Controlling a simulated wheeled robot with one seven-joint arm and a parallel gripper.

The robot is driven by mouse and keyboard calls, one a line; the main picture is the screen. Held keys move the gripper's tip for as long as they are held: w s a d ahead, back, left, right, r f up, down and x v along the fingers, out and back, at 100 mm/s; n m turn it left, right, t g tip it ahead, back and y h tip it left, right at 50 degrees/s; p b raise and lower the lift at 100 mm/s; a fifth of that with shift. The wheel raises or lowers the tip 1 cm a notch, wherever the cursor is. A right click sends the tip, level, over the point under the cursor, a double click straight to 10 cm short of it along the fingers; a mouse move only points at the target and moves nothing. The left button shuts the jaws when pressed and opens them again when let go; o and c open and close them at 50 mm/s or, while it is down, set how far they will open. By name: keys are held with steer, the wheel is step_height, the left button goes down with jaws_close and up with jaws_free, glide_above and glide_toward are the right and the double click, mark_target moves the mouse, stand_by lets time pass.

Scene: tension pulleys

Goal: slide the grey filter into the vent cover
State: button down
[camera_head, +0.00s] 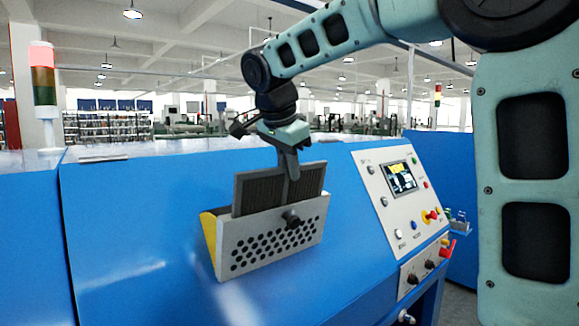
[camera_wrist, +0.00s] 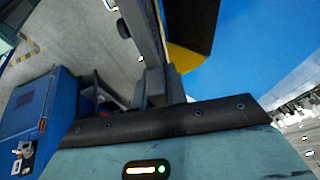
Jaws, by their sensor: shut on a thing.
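The grey filter (camera_head: 258,193), a dark pleated panel in a grey frame, stands upright and slightly tilted in the head view. My gripper (camera_head: 289,172) is shut on its upper edge, right of its middle. The vent cover (camera_head: 268,245) is a light grey plate with rows of round holes, a dark knob and a yellow side, tipped open from the blue machine. The filter's lower part is hidden behind the cover's front plate, so I cannot tell how deep it sits. In the wrist view my gripper's fingers (camera_wrist: 160,88) show beside the cover's yellow part (camera_wrist: 186,58).
The blue machine's sloping front (camera_head: 130,230) surrounds the cover. A control panel (camera_head: 402,195) with a screen, buttons and knobs is to the right. A signal lamp (camera_head: 43,80) stands at the far left. The air above the cover is clear apart from my arm.

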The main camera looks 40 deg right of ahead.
mark_target(286, 199)
steer(key=shift+f, duration=0.15)
stand_by(0.4)
steer(key=shift+w+f+b, duration=0.2)
steer(key=shift+f+b, duration=0.6)
steer(key=shift+b, duration=0.05)
steer(key=shift+w+f+b, duration=0.2)
steer(key=shift+f+b, duration=0.6)
steer(key=shift+f, duration=0.15)
stand_by(0.3)
steer(key=shift+w+f+b, duration=0.25)
steer(key=shift+f+b, duration=0.7)
steer(key=shift+b, duration=0.1)
steer(key=shift+f, duration=0.15)
steer(key=shift+s+r, duration=0.1)
steer(key=shift+r, duration=0.45)
stand_by(0.5)
steer(key=shift+f, duration=0.1)
